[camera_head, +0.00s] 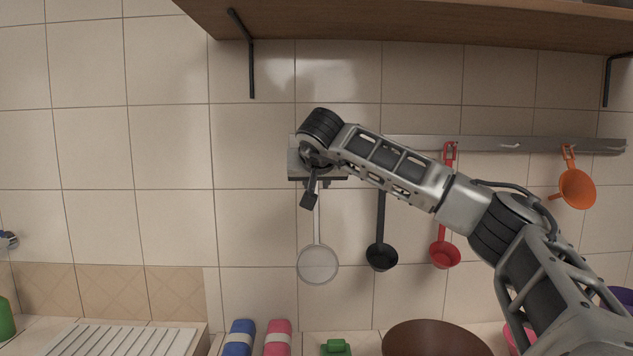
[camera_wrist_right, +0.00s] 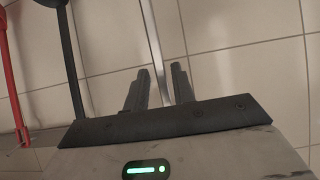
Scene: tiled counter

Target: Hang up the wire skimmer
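The wire skimmer (camera_head: 317,264) is upright, its round pale head at the bottom and its thin handle rising to my right gripper (camera_head: 319,184). Its upper end is hidden behind the gripper, so I cannot tell whether it is on a hook. In the right wrist view the skimmer's handle (camera_wrist_right: 152,35) runs between the two dark fingers of the right gripper (camera_wrist_right: 158,85), with a visible gap on each side. The fingers are apart. The metal rail (camera_head: 480,145) is fixed to the tiled wall, its left part behind my right arm. My left gripper is not in view.
A black ladle (camera_head: 382,256), a red ladle (camera_head: 445,254) and an orange funnel-like utensil (camera_head: 577,188) hang to the right. A wooden shelf (camera_head: 430,22) is above. Below are a brown bowl (camera_head: 430,340), a blue item (camera_head: 239,338) and a pink item (camera_head: 278,338). Wall to the left is clear.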

